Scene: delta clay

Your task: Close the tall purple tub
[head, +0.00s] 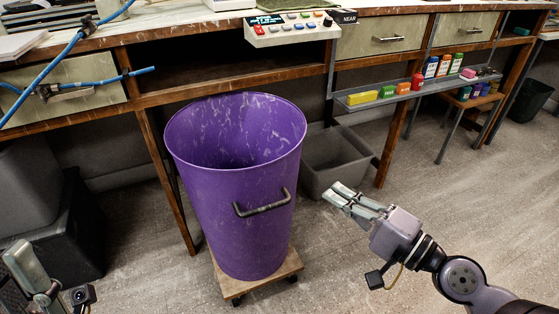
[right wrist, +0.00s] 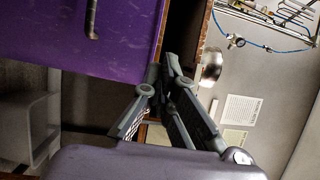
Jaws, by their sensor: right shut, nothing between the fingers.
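The tall purple tub (head: 230,200) stands upright on a low wooden dolly (head: 262,284) with casters. Its top is open, and I see no lid on it or nearby. A dark metal handle (head: 262,204) sits on its front wall. My right gripper (head: 338,193) is shut and empty, to the right of the tub and apart from it. In the right wrist view the tub (right wrist: 75,35) fills the upper left, beyond the gripper fingers (right wrist: 163,78). My left gripper (head: 28,268) shows only partly at the lower left corner; its jaw state is unclear.
A workbench (head: 200,25) with drawers runs behind the tub. A control box (head: 291,28) sits at its front edge. A grey bin (head: 335,158) stands behind the tub's right side. A shelf (head: 415,90) holds small coloured containers. Floor at the front right is clear.

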